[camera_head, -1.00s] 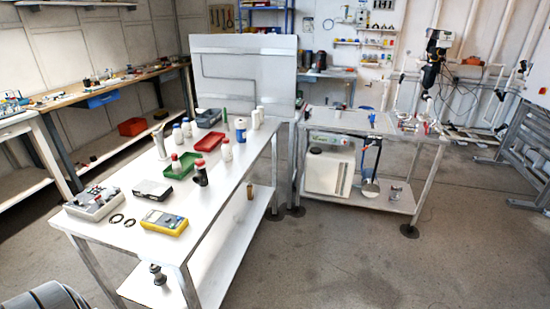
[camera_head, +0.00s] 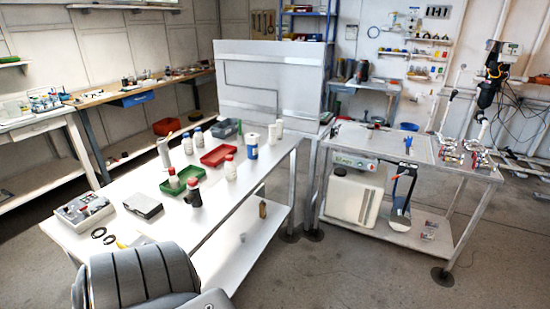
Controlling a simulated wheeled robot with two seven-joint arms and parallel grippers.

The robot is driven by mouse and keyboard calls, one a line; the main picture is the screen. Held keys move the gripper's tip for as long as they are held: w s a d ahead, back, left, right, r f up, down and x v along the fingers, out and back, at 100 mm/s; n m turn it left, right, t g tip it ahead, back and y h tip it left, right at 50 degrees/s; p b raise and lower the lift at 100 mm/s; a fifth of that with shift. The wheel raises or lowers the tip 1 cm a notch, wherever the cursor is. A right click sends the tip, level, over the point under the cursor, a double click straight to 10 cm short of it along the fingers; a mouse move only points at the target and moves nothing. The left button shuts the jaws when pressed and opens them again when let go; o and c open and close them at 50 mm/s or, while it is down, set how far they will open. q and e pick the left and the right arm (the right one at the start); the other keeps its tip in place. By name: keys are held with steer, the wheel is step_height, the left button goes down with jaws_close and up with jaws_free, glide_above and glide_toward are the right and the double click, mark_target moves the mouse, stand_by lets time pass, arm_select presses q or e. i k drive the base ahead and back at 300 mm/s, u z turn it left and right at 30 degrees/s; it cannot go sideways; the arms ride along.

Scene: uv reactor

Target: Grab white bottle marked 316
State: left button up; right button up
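Several small bottles stand upright on the long white table. They include a white bottle with a reddish cap (camera_head: 230,169), two white bottles with blue caps (camera_head: 187,145) (camera_head: 198,137), a white bottle (camera_head: 272,135) at the far end, and a white-and-blue one (camera_head: 253,148). Another white bottle with a red cap (camera_head: 173,179) stands at the green tray. The labels are too small to read, so I cannot tell which is marked 316. Neither of my grippers is in view; only a grey link of mine shows at the bottom.
The white table (camera_head: 215,204) also bears a green tray (camera_head: 185,183), a red tray (camera_head: 219,156), a black box (camera_head: 142,205) and a grey device (camera_head: 84,209). A second table (camera_head: 440,160) with a white container (camera_head: 352,197) below stands right. Floor is free at front right.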

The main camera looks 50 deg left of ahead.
mark_target(230, 171)
steer(key=u, duration=0.05)
steer(key=i, duration=1.95)
steer(key=u, duration=0.4)
